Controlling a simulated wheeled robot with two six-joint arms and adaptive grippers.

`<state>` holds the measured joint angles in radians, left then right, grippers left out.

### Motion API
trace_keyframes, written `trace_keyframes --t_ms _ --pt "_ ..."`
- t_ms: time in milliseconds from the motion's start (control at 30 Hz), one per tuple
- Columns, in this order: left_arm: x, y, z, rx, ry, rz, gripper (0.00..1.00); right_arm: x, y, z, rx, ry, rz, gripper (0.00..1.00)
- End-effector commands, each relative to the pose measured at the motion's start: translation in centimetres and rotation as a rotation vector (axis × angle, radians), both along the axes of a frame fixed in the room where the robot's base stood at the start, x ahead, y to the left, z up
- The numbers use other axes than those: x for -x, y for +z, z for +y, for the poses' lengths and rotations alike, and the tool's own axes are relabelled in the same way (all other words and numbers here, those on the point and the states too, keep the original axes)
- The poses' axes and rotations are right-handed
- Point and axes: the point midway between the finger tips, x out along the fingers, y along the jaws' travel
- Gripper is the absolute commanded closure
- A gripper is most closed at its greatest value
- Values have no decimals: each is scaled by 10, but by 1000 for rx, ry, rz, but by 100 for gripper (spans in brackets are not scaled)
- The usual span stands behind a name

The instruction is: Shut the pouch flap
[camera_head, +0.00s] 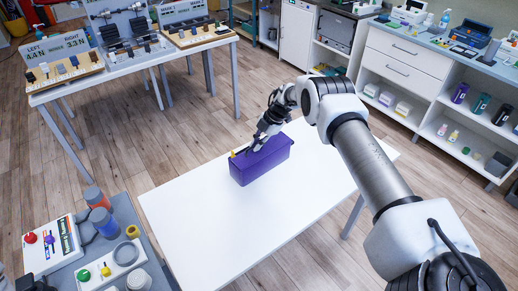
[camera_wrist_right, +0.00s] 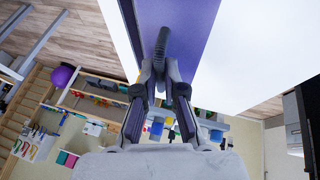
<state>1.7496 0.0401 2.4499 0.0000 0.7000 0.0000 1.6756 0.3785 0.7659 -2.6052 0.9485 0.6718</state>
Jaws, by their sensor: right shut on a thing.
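The purple pouch (camera_head: 262,166), box-shaped, stands on a white table (camera_head: 190,215). A small yellow piece (camera_head: 233,154) shows at its left top edge. My right gripper (camera_head: 255,146) is over the pouch's top, towards its left end, and hides part of it. In the right wrist view my right gripper (camera_wrist_right: 160,82) is shut on a dark grey curved handle (camera_wrist_right: 162,45) against a purple surface of the pouch (camera_wrist_right: 195,25). How far the flap stands open cannot be told. My left gripper is not in view.
The white table is clear around the pouch. A grey-topped stand with a white panel (camera_head: 48,250), bottles and rings is at the lower left. Tables with boards of blocks (camera_head: 62,75) stand at the back left, cabinets (camera_head: 405,70) at the back right.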

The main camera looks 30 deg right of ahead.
Motion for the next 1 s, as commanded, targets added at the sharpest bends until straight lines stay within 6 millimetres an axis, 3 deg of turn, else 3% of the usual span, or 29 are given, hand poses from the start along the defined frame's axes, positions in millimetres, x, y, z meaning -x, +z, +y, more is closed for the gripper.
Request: trace_keyframes --t_ms 33,200,667,767,1000 --pt "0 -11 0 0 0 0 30 -2 -7 0 3 1 15 100" --pt "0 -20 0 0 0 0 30 -3 -6 1 10 0 66 100" --pt "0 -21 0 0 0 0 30 -3 -4 1 9 -1 87 100" --pt "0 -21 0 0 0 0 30 -3 -4 1 9 -1 86 66" --pt "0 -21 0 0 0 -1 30 -4 -3 1 9 -1 85 66"
